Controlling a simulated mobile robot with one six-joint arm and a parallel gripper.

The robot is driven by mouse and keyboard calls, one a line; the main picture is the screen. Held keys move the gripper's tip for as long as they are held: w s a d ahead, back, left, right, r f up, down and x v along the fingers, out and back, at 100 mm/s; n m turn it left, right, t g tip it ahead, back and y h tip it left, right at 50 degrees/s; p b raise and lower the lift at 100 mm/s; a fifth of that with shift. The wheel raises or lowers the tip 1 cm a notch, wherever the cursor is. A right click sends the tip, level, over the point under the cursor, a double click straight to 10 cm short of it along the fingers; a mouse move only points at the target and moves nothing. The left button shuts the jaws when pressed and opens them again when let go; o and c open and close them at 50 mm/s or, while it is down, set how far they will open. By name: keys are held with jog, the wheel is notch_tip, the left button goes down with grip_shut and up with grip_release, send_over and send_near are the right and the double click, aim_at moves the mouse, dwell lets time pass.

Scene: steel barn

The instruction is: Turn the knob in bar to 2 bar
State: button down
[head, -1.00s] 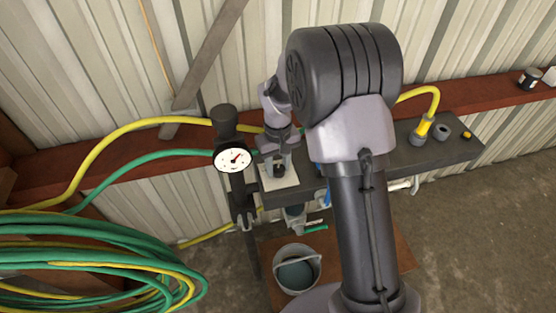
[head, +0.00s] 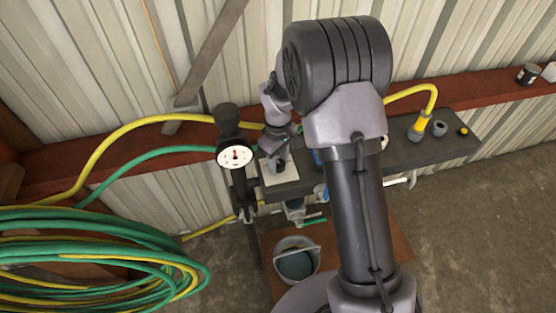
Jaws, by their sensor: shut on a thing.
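A dark knob on a white square plate (head: 290,177) is mostly hidden by my gripper (head: 277,164). The plate lies on the dark bench top (head: 455,152), near its left end. My gripper reaches down over the plate from behind and is shut on the knob. A round white pressure gauge (head: 235,157) with a red needle faces the camera just left of the plate. Its needle points about straight up; the numbers are too small to read. A black regulator body with a black cap (head: 228,115) stands behind the gauge.
Yellow hose (head: 130,132) and green hose (head: 150,156) run to the regulator from the left. Coiled hoses (head: 95,262) fill the lower left. A grey bucket (head: 297,282) stands below the bench. A yellow fitting (head: 418,130) and small parts sit at the bench's right.

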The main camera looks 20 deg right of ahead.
aim_at(278, 163)
jog(key=c, duration=0.9)
grip_release()
jog(key=shift+c, duration=0.2)
jog(key=shift+r, duration=0.1)
notch_tip(278, 163, up, 17)
jog(key=p, duration=0.5)
jog(key=shift+r, duration=0.15)
